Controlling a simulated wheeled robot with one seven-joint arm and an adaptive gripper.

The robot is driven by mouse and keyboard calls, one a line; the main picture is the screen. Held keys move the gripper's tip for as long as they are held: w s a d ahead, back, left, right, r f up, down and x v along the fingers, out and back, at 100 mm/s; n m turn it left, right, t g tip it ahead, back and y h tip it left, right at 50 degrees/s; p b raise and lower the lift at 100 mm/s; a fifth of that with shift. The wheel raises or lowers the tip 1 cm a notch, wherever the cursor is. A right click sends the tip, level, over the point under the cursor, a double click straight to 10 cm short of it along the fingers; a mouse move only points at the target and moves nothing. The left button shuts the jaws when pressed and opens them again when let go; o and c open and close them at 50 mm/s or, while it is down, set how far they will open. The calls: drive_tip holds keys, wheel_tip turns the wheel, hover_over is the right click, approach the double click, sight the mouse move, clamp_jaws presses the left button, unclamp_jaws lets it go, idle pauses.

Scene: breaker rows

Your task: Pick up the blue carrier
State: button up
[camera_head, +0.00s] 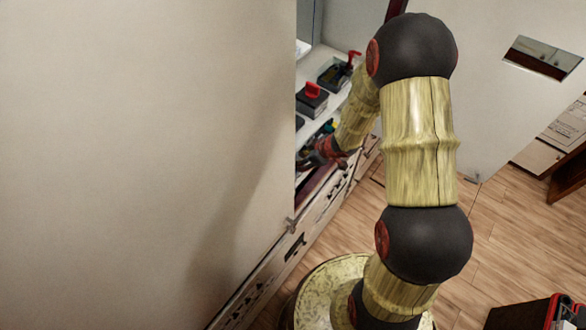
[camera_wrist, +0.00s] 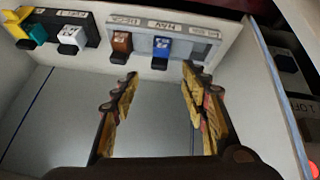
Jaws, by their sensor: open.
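The blue carrier (camera_wrist: 161,48) is a small blue block with a dark lower part. In the wrist view it sits in a grey rail (camera_wrist: 190,46), beside a brown carrier (camera_wrist: 121,44) to its left. A label reading NAV is on the rail above it. My gripper (camera_wrist: 159,76) is open and empty, its two fingers apart and pointing towards the rail, with the blue carrier ahead between the fingertips and apart from them. In the head view my gripper (camera_head: 322,152) is low inside the cabinet, partly hidden by its edge. I cannot make out the blue carrier there.
A dark rail (camera_wrist: 53,17) at left holds a white carrier (camera_wrist: 72,38) and yellow and green ones. A pale side wall (camera_wrist: 272,75) stands close right of my gripper. Black blocks with red handles (camera_head: 312,98) sit on a cabinet shelf. A large pale panel (camera_head: 140,150) fills the left.

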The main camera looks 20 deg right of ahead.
drive_tip(key=shift+x, duration=3.25)
drive_tip(key=shift+w+r, duration=0.15)
drive_tip(key=shift+c, duration=0.2)
clamp_jaws()
